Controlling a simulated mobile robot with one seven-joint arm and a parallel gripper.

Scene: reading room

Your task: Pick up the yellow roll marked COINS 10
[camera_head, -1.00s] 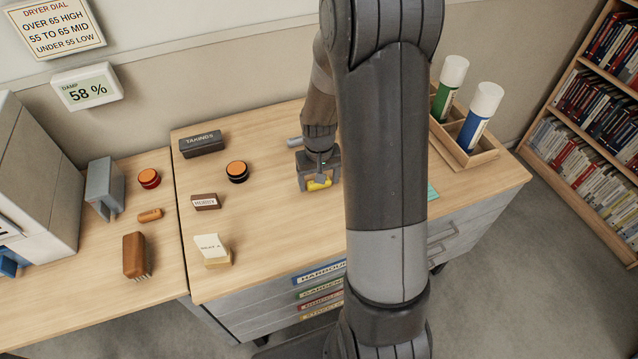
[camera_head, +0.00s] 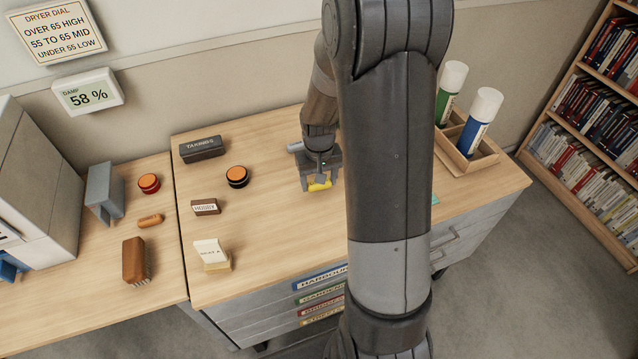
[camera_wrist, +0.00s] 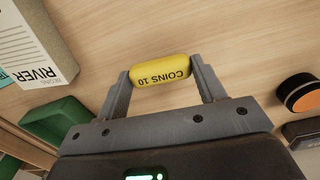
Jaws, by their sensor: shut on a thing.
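The yellow roll marked COINS 10 (camera_wrist: 160,70) lies between the two fingers of my gripper (camera_wrist: 163,84) in the wrist view, its print upside down there. The fingers press on its two ends. In the head view the yellow roll (camera_head: 319,186) shows low between the fingers of my gripper (camera_head: 320,182), over the desk. I cannot tell whether the roll touches the desk top.
A TAKINGS box (camera_head: 202,148), an orange-topped round tin (camera_head: 237,176), a small labelled brown block (camera_head: 205,207) and a cream block (camera_head: 212,253) stand left of my gripper. A wooden rack (camera_head: 484,153) holds green and blue tubes at right. A RIVER box (camera_wrist: 35,45) shows in the wrist view.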

